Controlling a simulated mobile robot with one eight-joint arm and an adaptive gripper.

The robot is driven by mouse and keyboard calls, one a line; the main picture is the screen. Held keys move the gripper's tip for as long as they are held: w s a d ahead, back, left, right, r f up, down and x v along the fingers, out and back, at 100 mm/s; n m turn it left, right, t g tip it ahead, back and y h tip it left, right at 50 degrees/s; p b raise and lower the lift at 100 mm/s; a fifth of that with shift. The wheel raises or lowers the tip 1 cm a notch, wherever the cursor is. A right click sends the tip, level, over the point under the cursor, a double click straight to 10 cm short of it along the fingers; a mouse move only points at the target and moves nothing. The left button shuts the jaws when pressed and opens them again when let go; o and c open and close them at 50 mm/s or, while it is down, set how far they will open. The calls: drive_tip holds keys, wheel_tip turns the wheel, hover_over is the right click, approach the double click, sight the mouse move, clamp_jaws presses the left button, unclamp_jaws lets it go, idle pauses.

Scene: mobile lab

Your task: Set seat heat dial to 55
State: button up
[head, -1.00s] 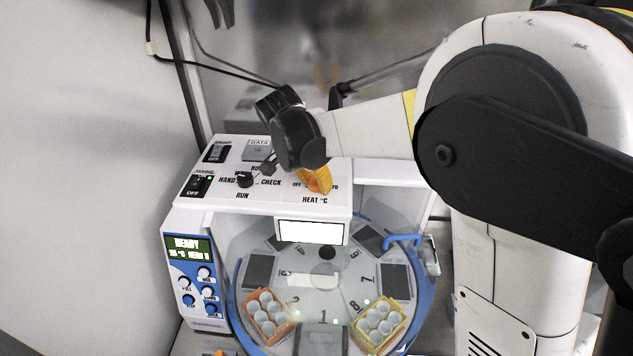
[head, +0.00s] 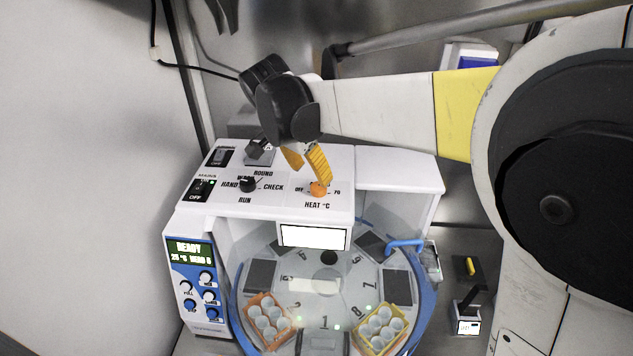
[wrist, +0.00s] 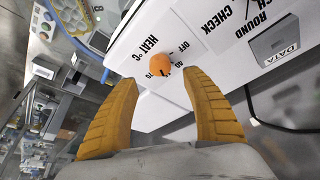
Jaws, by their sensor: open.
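The seat heat dial is an orange knob (head: 318,188) on the white top panel, above the printed HEAT °C, with OFF to its left and 70 to its right. It also shows in the wrist view (wrist: 158,66), beyond and between my fingertips. My gripper (head: 305,168) has yellow-orange ribbed fingers and hangs over the panel just behind the dial. In the wrist view my gripper (wrist: 160,85) is open, with nothing between its fingers. The right finger's tip comes close to the knob in the head view; I cannot tell whether it touches. The dial's exact setting is too small to read.
A black selector knob (head: 248,185) labelled HAND, CHECK and RUN is left of the dial. Rocker switches (head: 201,190) sit at the panel's left. Below, a round carousel holds an orange rack (head: 251,318) and a yellow rack (head: 402,330). The display (head: 190,252) reads READY.

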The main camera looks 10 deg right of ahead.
drive_tip(key=shift+v, duration=2.2)
drive_tip(key=shift+d, duration=0.1)
